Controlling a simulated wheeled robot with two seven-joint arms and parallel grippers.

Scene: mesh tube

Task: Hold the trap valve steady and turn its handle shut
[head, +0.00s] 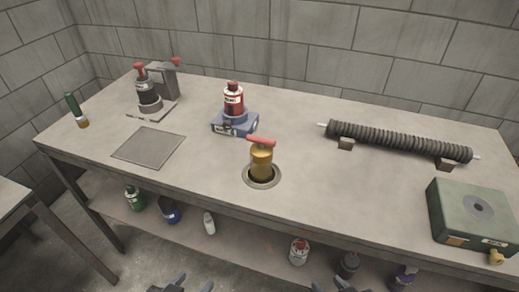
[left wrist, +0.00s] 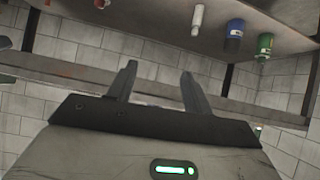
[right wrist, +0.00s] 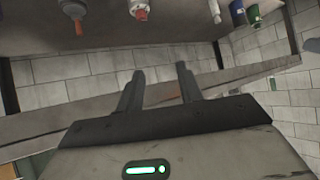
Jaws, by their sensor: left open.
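The trap valve (head: 261,163) is a brass-coloured upright body set in a round metal ring in the bench top, near the front edge. Its red handle (head: 261,141) lies across the top, roughly left to right in the head view. My left gripper (head: 180,285) is at the bottom edge of the head view, below and in front of the bench. It is open and empty, with its two fingers apart in the left wrist view (left wrist: 157,90). My right gripper (head: 331,288) barely shows at the bottom edge. Its fingers are apart and empty in the right wrist view (right wrist: 160,90). Neither gripper touches the valve.
A red bottle (head: 233,100) on a blue box stands behind the valve. A ribbed dark tube (head: 400,140) rests on two blocks at right. A green case (head: 475,212) sits at front right. A flat grey plate (head: 149,146) lies at left. Several bottles stand on the lower shelf.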

